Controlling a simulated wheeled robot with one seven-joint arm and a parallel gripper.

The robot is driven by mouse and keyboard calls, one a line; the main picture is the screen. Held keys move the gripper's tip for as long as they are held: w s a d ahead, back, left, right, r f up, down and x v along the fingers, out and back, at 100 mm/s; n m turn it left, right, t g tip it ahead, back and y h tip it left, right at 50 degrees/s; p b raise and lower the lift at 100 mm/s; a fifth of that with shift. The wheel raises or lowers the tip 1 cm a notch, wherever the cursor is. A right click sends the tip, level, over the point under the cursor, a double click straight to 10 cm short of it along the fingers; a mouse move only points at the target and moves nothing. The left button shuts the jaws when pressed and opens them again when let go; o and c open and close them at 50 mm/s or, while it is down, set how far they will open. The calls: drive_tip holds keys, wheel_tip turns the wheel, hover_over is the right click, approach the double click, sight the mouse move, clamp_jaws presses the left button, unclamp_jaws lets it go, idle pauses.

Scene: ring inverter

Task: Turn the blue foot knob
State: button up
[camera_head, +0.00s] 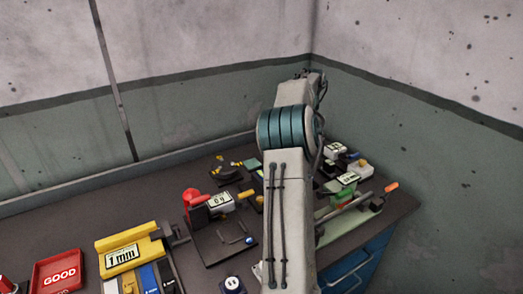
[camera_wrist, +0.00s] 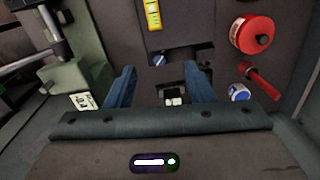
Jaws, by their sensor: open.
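No part is marked clearly as the blue foot knob. In the wrist view, a small round blue-and-white piece (camera_wrist: 239,92) lies right of my gripper, beside a red handle. A smaller bluish-white round piece (camera_wrist: 160,58) sits ahead of the fingers, on a dark fixture. I cannot tell whether either is the foot knob. My gripper (camera_wrist: 166,70) is open, with its two blue fingers apart. A dark block with white pads (camera_wrist: 173,100) shows between the fingers; contact cannot be told. In the head view my arm hides the gripper and the bench under it.
A green device with an orange handle (camera_head: 391,187) stands right of my arm. A red-topped gauge (camera_head: 193,198), yellow gauge (camera_head: 130,240) and red GOOD tray (camera_head: 57,270) are left. In the wrist view, a red round part (camera_wrist: 255,33) is upper right and a green machine (camera_wrist: 85,70) left.

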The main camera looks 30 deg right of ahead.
drive_tip(key=s+a+r+n, duration=0.1)
drive_tip(key=a+r+n, duration=0.1)
drive_tip(key=a, duration=0.7)
drive_tip(key=s+a+r+n+t+b, duration=0.1)
drive_tip(key=a+n, duration=0.3)
drive_tip(key=a, duration=0.5)
drive_tip(key=shift+s+a+r, duration=0.4)
drive_tip(key=shift+s+r, duration=0.25)
drive_tip(key=shift+r, duration=0.2)
drive_tip(key=w+d+f+m+g+p, duration=0.1)
drive_tip(key=d+f+m+p, duration=0.2)
drive_tip(key=d, duration=0.5)
drive_tip(key=w+d+f+m, duration=0.1)
drive_tip(key=d+f+m, duration=0.25)
drive_tip(key=d, duration=0.45)
drive_tip(key=w+d+f+m+g+p, duration=0.15)
drive_tip(key=d+m, duration=0.25)
drive_tip(key=d, duration=0.5)
drive_tip(key=shift+t, duration=0.45)
drive_tip(key=f, duration=0.4)
drive_tip(key=f+p, duration=0.1)
drive_tip(key=f, duration=0.4)
drive_tip(key=f+p, duration=0.1)
drive_tip(key=f, duration=0.4)
drive_tip(key=shift+s+a, duration=0.25)
drive_tip(key=shift+s, duration=0.05)
drive_tip(key=c, duration=1)
